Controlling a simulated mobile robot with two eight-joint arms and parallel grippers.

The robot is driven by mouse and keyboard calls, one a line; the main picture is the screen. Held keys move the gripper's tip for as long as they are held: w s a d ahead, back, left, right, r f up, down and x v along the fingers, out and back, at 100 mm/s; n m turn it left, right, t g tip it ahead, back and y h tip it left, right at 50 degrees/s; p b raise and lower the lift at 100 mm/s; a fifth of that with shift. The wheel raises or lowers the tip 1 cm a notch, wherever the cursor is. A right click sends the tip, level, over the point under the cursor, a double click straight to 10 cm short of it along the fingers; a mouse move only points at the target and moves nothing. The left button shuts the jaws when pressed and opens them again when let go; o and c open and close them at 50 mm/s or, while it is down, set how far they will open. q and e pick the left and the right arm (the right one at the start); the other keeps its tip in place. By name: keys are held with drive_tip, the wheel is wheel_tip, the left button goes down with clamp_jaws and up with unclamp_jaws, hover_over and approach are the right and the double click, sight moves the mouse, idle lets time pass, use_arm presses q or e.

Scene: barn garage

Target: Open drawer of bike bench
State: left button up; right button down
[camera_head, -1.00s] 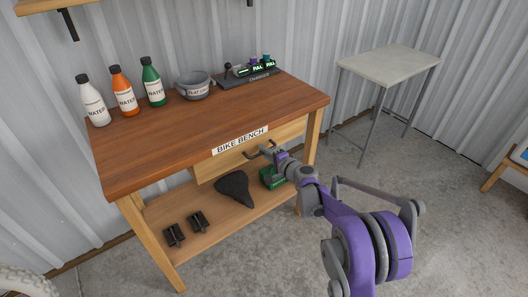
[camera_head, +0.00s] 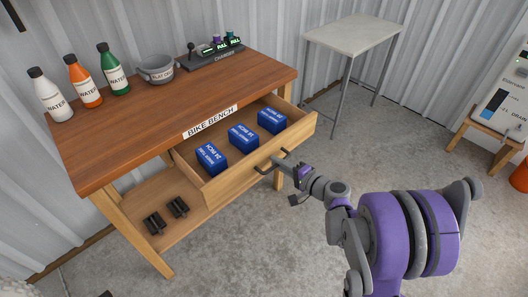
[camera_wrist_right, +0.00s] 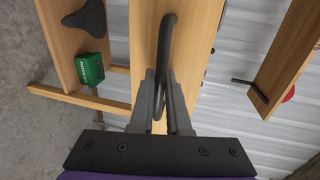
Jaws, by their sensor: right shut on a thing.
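The bike bench (camera_head: 150,135) is a wooden workbench with a "BIKE BENCH" label on its front edge. Its drawer (camera_head: 235,180) is pulled well out, and several blue boxes (camera_head: 242,136) show inside. My right gripper (camera_head: 285,160) is at the dark drawer handle (camera_head: 264,168). In the right wrist view the gripper (camera_wrist_right: 162,105) is shut on the handle (camera_wrist_right: 166,45), with a finger on each side of the bar.
Bottles (camera_head: 113,75), a grey bowl (camera_head: 156,69) and a charger (camera_head: 212,55) stand on the benchtop. Black pedals (camera_head: 177,208) lie on the lower shelf. A small grey table (camera_head: 352,35) stands at the back right.

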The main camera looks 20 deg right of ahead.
drive_tip(key=shift+f+v, duration=0.25)
drive_tip(key=shift+v, duration=0.9)
drive_tip(key=shift+f+v, duration=0.25)
drive_tip(key=shift+v, duration=0.9)
drive_tip(key=shift+s, duration=0.1)
drive_tip(key=c, duration=0.9)
unclamp_jaws()
drive_tip(key=v, duration=1)
drive_tip(key=shift+s+p, duration=0.35)
drive_tip(key=shift+p, duration=0.1)
drive_tip(key=shift+d, duration=0.1)
